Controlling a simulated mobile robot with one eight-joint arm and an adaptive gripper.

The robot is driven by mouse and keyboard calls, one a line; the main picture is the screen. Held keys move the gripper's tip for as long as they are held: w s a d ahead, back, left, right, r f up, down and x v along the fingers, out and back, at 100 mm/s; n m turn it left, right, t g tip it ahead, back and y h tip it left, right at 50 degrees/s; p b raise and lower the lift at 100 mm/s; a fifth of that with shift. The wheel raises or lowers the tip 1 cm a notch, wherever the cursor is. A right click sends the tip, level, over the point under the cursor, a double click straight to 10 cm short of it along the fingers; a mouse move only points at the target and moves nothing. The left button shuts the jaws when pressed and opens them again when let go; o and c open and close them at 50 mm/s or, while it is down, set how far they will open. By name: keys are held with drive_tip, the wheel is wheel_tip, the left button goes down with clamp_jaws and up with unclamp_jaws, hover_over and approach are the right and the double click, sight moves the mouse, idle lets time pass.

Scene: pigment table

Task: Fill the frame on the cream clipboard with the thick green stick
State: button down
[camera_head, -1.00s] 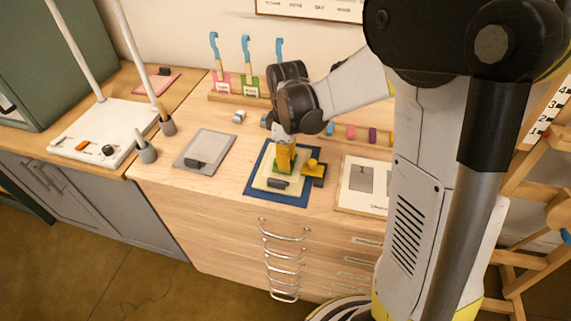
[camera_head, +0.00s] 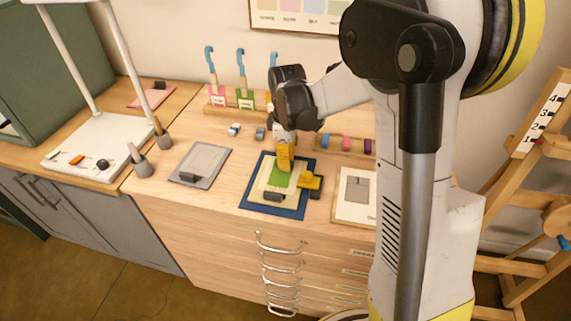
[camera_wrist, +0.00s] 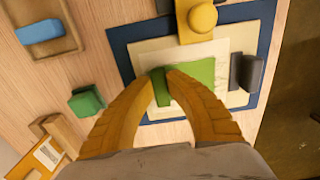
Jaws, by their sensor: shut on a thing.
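The cream clipboard (camera_head: 259,196) lies on a blue mat (camera_head: 246,205), with its dark clip (camera_head: 273,197) at the front edge. A green patch (camera_head: 281,180) covers much of its middle; the wrist view shows it too (camera_wrist: 202,75). My gripper (camera_head: 284,168) is over the back part of the clipboard. Its yellow fingers are shut on a thick green stick (camera_wrist: 160,86), held upright at the back edge of the green area. The stick's tip seems at the sheet, but I cannot tell whether it touches. My fingers hide part of the frame's back edge.
A yellow knobbed piece (camera_head: 311,182) stands at the clipboard's right edge. A grey clipboard (camera_head: 207,161) lies left and a white-sheeted board (camera_head: 356,208) right. Behind are a stick rail (camera_head: 344,146) and a small green block (camera_wrist: 87,102).

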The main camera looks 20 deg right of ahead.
wheel_tip(320, 180, up, 7)
drive_tip(key=p, duration=0.5)
drive_tip(key=shift+f, duration=0.1)
idle(0.6)
